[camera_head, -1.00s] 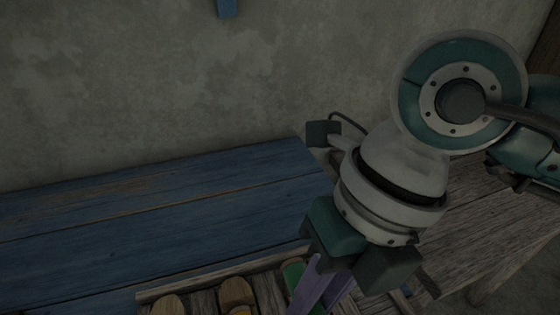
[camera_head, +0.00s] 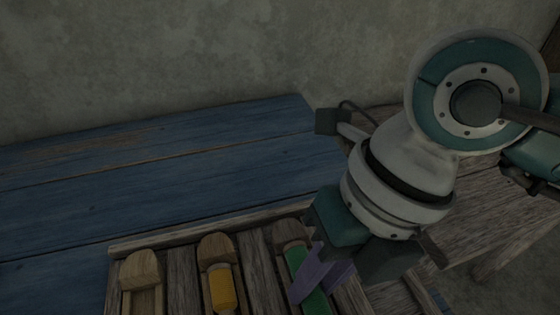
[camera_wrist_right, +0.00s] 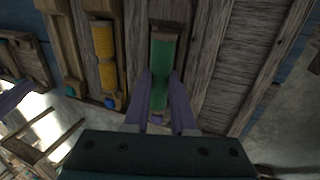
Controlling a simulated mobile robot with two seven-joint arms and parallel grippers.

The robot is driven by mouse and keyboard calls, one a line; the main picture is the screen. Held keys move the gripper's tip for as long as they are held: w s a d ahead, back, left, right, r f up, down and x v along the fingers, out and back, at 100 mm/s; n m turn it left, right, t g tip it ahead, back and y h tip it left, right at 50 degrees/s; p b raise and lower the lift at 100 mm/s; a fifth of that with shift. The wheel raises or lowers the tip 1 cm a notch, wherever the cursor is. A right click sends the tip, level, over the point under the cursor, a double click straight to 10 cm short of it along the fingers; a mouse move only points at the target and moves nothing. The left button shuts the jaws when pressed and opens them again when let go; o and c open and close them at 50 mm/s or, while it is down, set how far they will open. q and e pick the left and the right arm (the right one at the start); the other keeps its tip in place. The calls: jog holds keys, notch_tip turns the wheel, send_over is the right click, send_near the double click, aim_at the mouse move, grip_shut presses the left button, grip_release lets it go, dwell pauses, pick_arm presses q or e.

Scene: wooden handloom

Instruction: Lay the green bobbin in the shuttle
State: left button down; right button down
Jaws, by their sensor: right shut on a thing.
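The green bobbin (camera_head: 293,260) lies lengthwise in a wooden slot with a rounded block at its far end. In the right wrist view the bobbin (camera_wrist_right: 163,68) runs up between the purple fingers. My right gripper (camera_head: 318,277) is shut on the green bobbin, one finger on each side. In the head view the fingers and hand hide part of it. I cannot tell for sure which wooden piece is the shuttle. A purple piece (camera_wrist_right: 14,98) at the left edge of the wrist view may be a finger of my left gripper; its jaws cannot be made out.
A yellow bobbin (camera_head: 222,288) lies in the slot to the left. Farther left is a slot with a rounded block (camera_head: 141,268) and no bobbin visible. The wooden rack's rim (camera_head: 190,231) borders a clear blue plank top (camera_head: 150,185). A wall stands behind.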

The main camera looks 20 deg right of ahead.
pick_arm(q)
jog(key=shift+d+f, duration=0.25)
jog(key=shift+f, duration=0.05)
pick_arm(e)
jog(key=shift+d+f, duration=0.2)
jog(key=shift+f, duration=0.3)
jog(key=c, duration=0.8)
grip_release()
jog(key=shift+c, duration=0.2)
pick_arm(q)
jog(key=shift+a+r, duration=0.1)
pick_arm(e)
jog(key=shift+o, duration=0.7)
jog(key=shift+r, duration=0.25)
pick_arm(q)
jog(key=shift+a+r+p, duration=0.1)
jog(key=shift+r+p, duration=0.85)
pick_arm(e)
jog(key=shift+o, duration=0.2)
jog(key=v, duration=1)
jog(key=shift+a, duration=0.1)
